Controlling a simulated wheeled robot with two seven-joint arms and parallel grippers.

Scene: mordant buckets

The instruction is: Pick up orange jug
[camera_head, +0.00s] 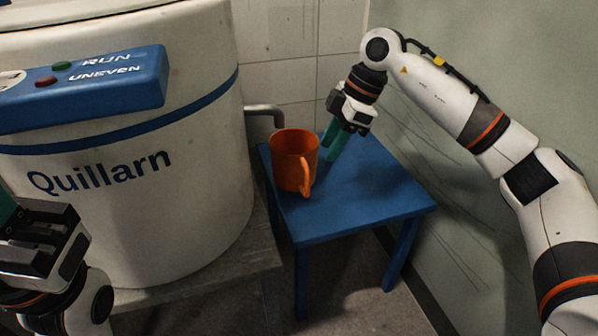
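The orange jug (291,163) stands upright near the back left part of a blue stool (350,214). Its open mouth faces up and its handle points toward me, slightly right. My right gripper (334,146) is just right of and behind the jug, tilted downward. Its teal fingers look apart with nothing between them; I cannot tell whether one touches the jug. My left gripper (8,208) is at the left edge, far from the jug. Its fingers are mostly cut off by the frame, so its opening is unclear.
A large white drum marked "Quillarn" (180,215) stands left of the stool, with a blue control panel (110,85). A grey pipe (263,109) sticks out behind the jug. A tiled wall is behind and a green-grey wall on the right. The stool's right side is clear.

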